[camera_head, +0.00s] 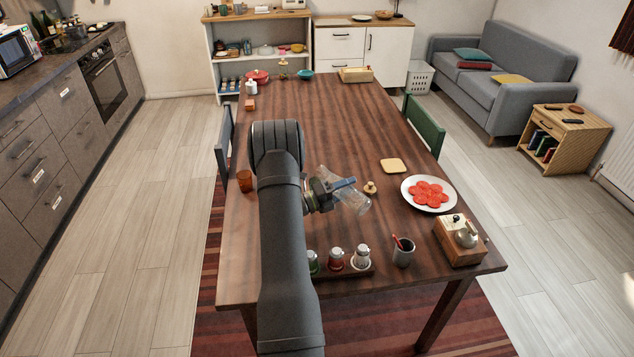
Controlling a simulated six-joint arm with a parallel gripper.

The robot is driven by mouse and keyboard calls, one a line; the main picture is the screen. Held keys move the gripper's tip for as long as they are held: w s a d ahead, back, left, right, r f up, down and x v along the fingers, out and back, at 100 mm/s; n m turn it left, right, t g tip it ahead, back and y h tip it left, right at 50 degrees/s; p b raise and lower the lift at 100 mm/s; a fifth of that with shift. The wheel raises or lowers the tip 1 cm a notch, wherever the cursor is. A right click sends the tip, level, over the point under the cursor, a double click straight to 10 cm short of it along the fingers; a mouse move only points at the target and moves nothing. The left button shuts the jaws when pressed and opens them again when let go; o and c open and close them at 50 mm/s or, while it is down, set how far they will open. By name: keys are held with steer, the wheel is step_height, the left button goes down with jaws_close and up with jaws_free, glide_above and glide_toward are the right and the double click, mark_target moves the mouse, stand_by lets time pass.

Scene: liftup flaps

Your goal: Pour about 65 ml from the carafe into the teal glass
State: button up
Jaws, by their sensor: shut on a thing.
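My gripper (343,184) is over the middle of the table, to the right of my forearm, and is shut on a clear glass vessel, which looks like the carafe (357,203). The carafe is tilted, slanting from upper left to lower right, and the fingers cover its middle. I cannot tell its liquid level or whether anything flows out. No teal glass can be made out; my arm hides part of the table. An amber glass (244,181) stands at the table's left edge, left of my arm.
On the wooden table (343,118), a small brass-coloured pot (370,188), yellow square (393,166) and plate of red slices (428,193) lie right of the carafe. Nearer are a jar rack (336,262), dark cup (403,252) and wooden box (460,241). A teal bowl (305,74) sits at the far end.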

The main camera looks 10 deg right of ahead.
steer(key=shift+r, duration=0.2)
steer(key=shift+s+d+r+n, duration=0.1)
steer(key=shift+s+d+n, duration=0.1)
steer(key=shift+s+n, duration=0.1)
stand_by(0.5)
steer(key=shift+r+n+h, duration=0.3)
stand_by(1.8)
steer(key=f+m, duration=0.2)
steer(key=s+f+m+y, duration=0.1)
steer(key=shift+d+f+g, duration=0.15)
steer(key=shift+d+g, duration=0.15)
steer(key=shift+g, duration=0.1)
steer(key=shift+w+a+f+m+y, duration=0.15)
steer(key=shift+m+y, duration=0.25)
steer(key=shift+m, duration=0.5)
steer(key=shift+w+r+m+y, duration=0.2)
steer(key=shift+m+y, duration=0.1)
steer(key=shift+m, duration=0.2)
steer(key=shift+a, duration=0.1)
